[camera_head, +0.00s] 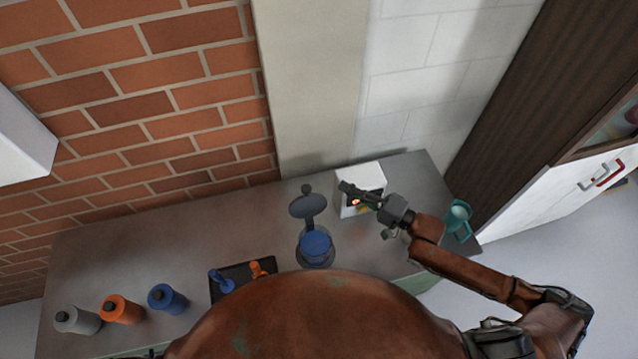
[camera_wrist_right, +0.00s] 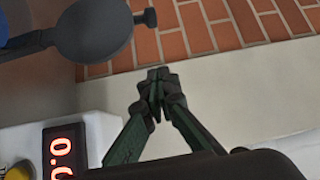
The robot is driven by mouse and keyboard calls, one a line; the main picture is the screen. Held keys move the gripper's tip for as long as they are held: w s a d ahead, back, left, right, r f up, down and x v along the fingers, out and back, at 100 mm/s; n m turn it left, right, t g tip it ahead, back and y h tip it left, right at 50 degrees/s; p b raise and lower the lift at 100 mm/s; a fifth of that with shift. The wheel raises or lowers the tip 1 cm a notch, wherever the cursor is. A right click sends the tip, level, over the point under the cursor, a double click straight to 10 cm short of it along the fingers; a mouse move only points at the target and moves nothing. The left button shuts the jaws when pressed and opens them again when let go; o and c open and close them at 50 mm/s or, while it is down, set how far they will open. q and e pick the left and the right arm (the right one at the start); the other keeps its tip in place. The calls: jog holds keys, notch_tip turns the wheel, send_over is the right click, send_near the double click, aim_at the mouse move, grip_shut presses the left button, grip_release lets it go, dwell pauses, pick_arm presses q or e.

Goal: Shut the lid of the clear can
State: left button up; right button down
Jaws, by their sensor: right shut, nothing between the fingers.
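The clear can (camera_head: 316,262) stands on the counter with a blue body inside it. Its round grey lid (camera_head: 308,205) stands open, tilted up at the can's back side, with a small knob at its top. In the right wrist view the lid (camera_wrist_right: 92,30) shows at the upper left, apart from my fingers. My right gripper (camera_head: 347,188) is shut and empty, to the right of the lid and over the white box. Its closed fingertips also show in the right wrist view (camera_wrist_right: 158,82). My left gripper is not in view.
A white box with a red digital display (camera_head: 370,176) stands right of the can. A teal mug (camera_head: 458,220) is at the right end. A dark tray (camera_head: 241,272) with blue and orange items lies left. Grey, orange (camera_head: 122,309) and blue bottles stand further left.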

aim_at(308, 203)
jog(key=w+a+p, duration=0.2)
jog(key=a+p, duration=0.1)
jog(key=a, duration=0.6)
jog(key=shift+r+p, duration=0.25)
jog(key=shift+p, duration=0.1)
jog(key=shift+s, duration=0.2)
